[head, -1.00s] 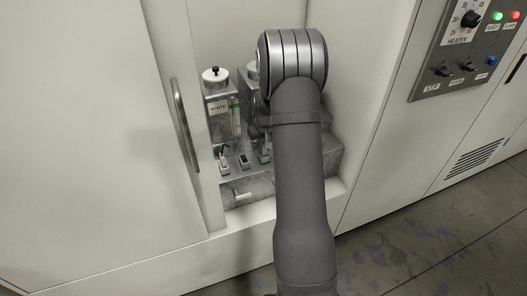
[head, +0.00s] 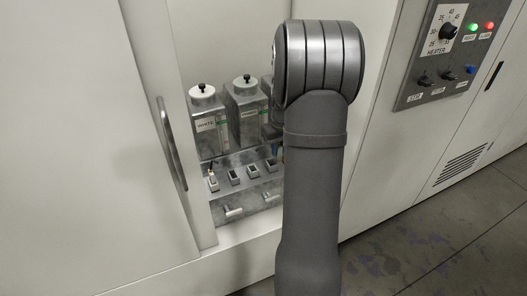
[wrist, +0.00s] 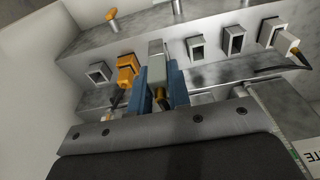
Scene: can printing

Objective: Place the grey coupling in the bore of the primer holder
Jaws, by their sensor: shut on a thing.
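In the wrist view my gripper (wrist: 164,88) has its blue fingers closed around the grey coupling (wrist: 157,70). A brass-coloured end and dark cable show at the coupling's lower end. Its far end points towards the row of square holders, and I cannot tell whether it is inside a bore. An orange coupling (wrist: 128,68) sits close on its left, and an open grey holder (wrist: 98,74) is further left. Two open holders (wrist: 195,47) are on the right. No label shows which is the primer holder. In the head view my arm hides the gripper and grey coupling.
A pale coupling (wrist: 288,42) with a black cable is at the rightmost holder (wrist: 268,32). An orange knob (wrist: 112,18) stands on the ledge. Capped tanks (head: 210,128) stand behind the holders in the head view. The cabinet door handle (head: 171,142) is left of the recess.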

